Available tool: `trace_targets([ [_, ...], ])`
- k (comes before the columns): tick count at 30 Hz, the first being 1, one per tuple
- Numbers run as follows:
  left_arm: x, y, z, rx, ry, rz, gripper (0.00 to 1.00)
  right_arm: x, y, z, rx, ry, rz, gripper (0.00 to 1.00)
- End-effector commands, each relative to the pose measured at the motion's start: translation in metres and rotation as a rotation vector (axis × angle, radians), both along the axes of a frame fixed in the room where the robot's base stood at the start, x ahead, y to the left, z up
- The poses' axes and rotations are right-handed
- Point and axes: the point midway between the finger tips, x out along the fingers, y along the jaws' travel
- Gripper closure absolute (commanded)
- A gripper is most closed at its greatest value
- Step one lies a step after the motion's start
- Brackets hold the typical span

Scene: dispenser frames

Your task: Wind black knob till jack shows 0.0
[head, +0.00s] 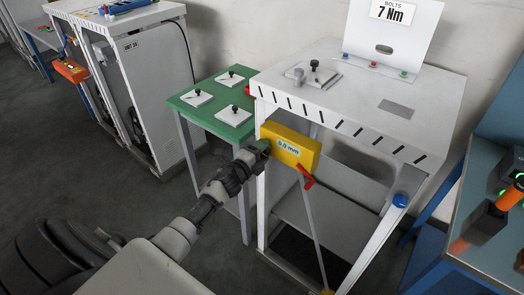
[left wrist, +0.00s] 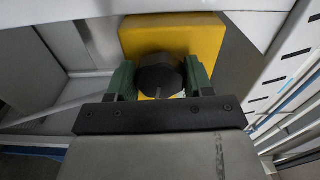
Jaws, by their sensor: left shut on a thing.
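The jack is a yellow box (head: 290,148) under the front edge of the white bench. Its small label ends in ".0 mm"; the first digit is too small to be sure of. A red lever (head: 306,177) hangs below it. My left gripper (head: 258,148) is at the box's left side, in front of the knob, which is hidden there. In the left wrist view, the round black knob (left wrist: 160,76) sits against the yellow box (left wrist: 172,35). The green fingers of my left gripper (left wrist: 160,80) are shut on it from both sides. My right gripper is not in view.
The white bench (head: 350,90) overhangs the box and carries a "7 Nm" sign (head: 393,12). A green table (head: 195,103) with several white plates stands left of it. A blue knob (head: 400,200) is on the bench's right leg. A bluish table (head: 485,235) is at far right.

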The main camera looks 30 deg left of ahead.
Motion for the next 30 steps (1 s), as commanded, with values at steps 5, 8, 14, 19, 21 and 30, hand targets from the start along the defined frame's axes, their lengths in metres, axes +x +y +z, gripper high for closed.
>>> trace_targets([
  [5,-0.0003,0.0000,-0.0011,-0.033,0.005,0.000,0.72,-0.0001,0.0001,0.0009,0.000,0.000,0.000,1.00],
  [8,-0.0003,0.0001,-0.0012,-0.040,0.005,0.000,0.72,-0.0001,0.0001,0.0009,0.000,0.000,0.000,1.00],
  [14,-0.0004,0.0000,-0.0013,-0.041,0.005,0.000,0.72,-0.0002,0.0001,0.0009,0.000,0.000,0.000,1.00],
  [19,-0.0004,-0.0001,-0.0013,-0.040,0.005,0.000,0.46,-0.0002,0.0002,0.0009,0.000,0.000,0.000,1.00],
  [21,-0.0004,-0.0001,-0.0012,-0.040,0.005,0.000,0.35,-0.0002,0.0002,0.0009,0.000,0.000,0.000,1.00],
  [30,-0.0001,-0.0001,-0.0005,-0.040,0.004,0.000,0.23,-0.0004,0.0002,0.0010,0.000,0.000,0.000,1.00],
])
